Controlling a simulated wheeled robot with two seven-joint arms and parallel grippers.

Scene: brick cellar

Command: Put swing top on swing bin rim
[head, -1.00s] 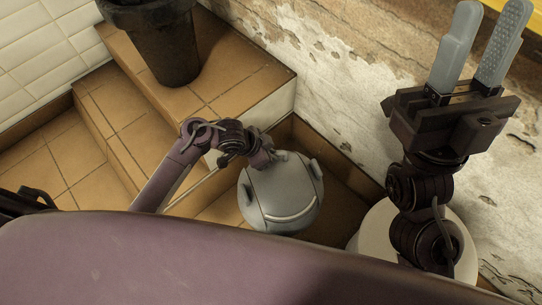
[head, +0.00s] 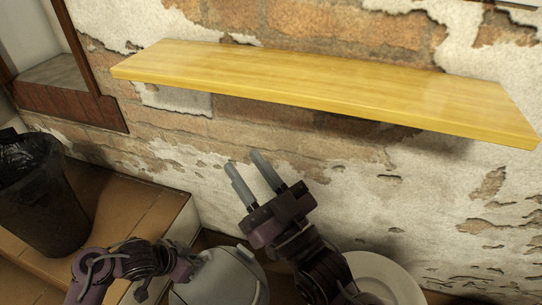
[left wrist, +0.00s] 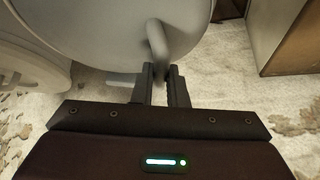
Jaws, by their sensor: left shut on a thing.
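The grey, rounded swing top (head: 225,278) is at the bottom of the head view, partly cut off. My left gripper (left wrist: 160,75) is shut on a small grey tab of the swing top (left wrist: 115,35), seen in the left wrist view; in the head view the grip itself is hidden. A round white thing with a rim, which looks like the swing bin (head: 398,278), stands right of the swing top, partly behind my right arm. A pale round rim also shows at the left of the left wrist view. My right gripper (head: 243,163) is open and empty, fingers pointing up-left.
A yellow wooden shelf (head: 320,80) is fixed to the peeling brick wall above my right gripper. A dark bin with a black bag (head: 40,195) stands on tiled steps (head: 120,210) at the left.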

